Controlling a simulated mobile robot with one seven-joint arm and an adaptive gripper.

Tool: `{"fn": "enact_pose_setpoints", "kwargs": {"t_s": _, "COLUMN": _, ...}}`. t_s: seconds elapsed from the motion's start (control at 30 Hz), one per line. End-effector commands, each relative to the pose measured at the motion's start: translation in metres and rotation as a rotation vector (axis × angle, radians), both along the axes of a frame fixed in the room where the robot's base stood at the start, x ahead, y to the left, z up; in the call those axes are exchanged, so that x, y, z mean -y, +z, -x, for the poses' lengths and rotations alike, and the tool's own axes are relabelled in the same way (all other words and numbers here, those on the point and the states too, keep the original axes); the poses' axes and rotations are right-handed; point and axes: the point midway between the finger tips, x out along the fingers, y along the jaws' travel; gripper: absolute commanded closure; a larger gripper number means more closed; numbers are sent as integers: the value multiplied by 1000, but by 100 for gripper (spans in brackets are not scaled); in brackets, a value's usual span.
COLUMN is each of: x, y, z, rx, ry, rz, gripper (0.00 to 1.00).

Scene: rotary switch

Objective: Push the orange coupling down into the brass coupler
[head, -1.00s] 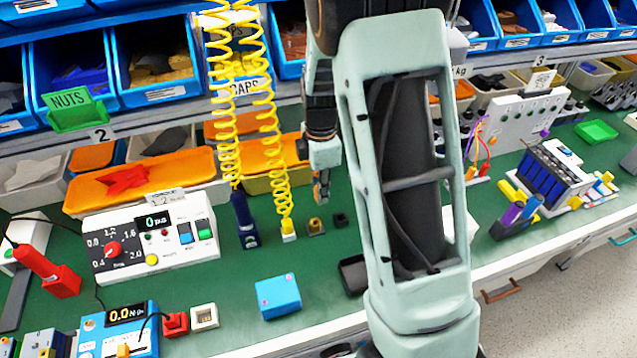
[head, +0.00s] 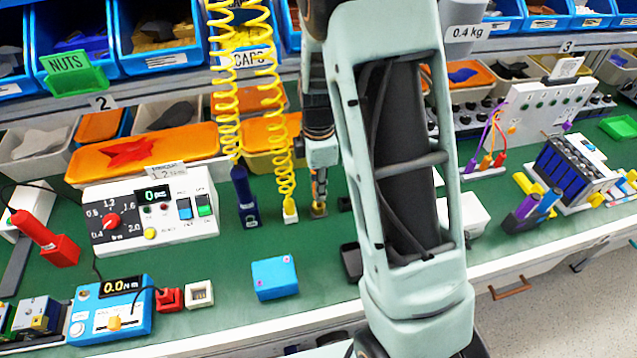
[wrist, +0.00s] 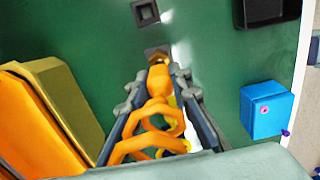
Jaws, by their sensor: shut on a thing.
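My gripper (head: 319,190) points down at the bench, just right of the yellow coiled hoses. In the wrist view my gripper (wrist: 158,92) is shut on the orange coupling (wrist: 158,82), with orange loops trailing behind it between the fingers. The brass coupler (head: 319,211) shows in the head view as a small brass patch at the fingertips, mostly hidden. In the wrist view a dark square base (wrist: 157,51) shows just beyond the coupling's tip. I cannot tell whether the coupling touches or has entered the coupler.
A dark square socket block (wrist: 145,12) stands beyond. A blue block (head: 275,278) and a dark tray (wrist: 264,12) are nearby. Yellow coiled hoses (head: 275,110) hang close to my gripper. Orange bins (wrist: 40,115) stand at the left. Green mat between them is clear.

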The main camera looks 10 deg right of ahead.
Motion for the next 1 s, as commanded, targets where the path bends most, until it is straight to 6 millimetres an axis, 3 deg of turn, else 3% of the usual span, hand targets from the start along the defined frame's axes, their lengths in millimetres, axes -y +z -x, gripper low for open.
{"fn": "enact_pose_setpoints", "kwargs": {"t_s": 1.0, "x": 0, "y": -15, "z": 0, "rx": 1, "ry": 0, "rz": 0, "gripper": 100}}
